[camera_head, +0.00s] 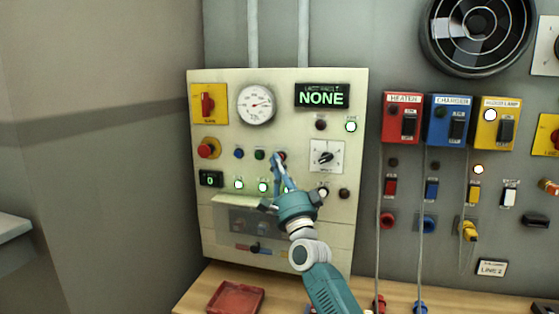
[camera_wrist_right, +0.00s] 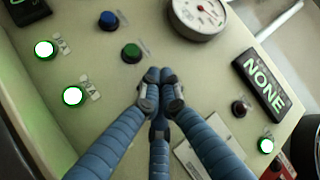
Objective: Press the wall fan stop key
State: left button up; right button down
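A cream control panel (camera_head: 228,128) on the wall carries a row with a blue button (camera_head: 238,153), a green button (camera_head: 259,155) and a dark red button (camera_head: 283,155). My right gripper (camera_head: 276,160) is at the red button, its fingertips in front of it and partly covering it. In the right wrist view the blue button (camera_wrist_right: 109,20) and green button (camera_wrist_right: 131,53) show, and the right fingers (camera_wrist_right: 161,78) are together and empty, hiding what lies under their tips. I cannot tell whether they touch the button. The round dark wall fan (camera_head: 478,30) is at upper right.
The panel also has a gauge (camera_head: 256,104), a display reading NONE (camera_head: 322,96), a red mushroom button (camera_head: 207,148) and lit green-ringed lamps (camera_head: 263,187). Coloured switch boxes (camera_head: 449,120) are at right. A red tray (camera_head: 235,298) lies on the wooden bench below.

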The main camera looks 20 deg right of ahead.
jog(key=shift+w+d+b, duration=0.15)
jog(key=shift+w+b, duration=0.1)
jog(key=shift+b, duration=0.1)
dwell(0.3)
jog(key=shift+s, duration=0.1)
jog(key=shift+s+a+p, duration=0.45)
jog(key=shift+s+p, duration=0.2)
jog(key=shift+p, duration=0.15)
jog(key=s+a+p, duration=0.1)
jog(key=s+p, duration=0.1)
jog(key=s+a+p, duration=0.1)
jog(key=s+p, duration=0.1)
jog(key=shift+a, duration=0.4)
jog(key=shift+f, duration=0.1)
dwell(0.5)
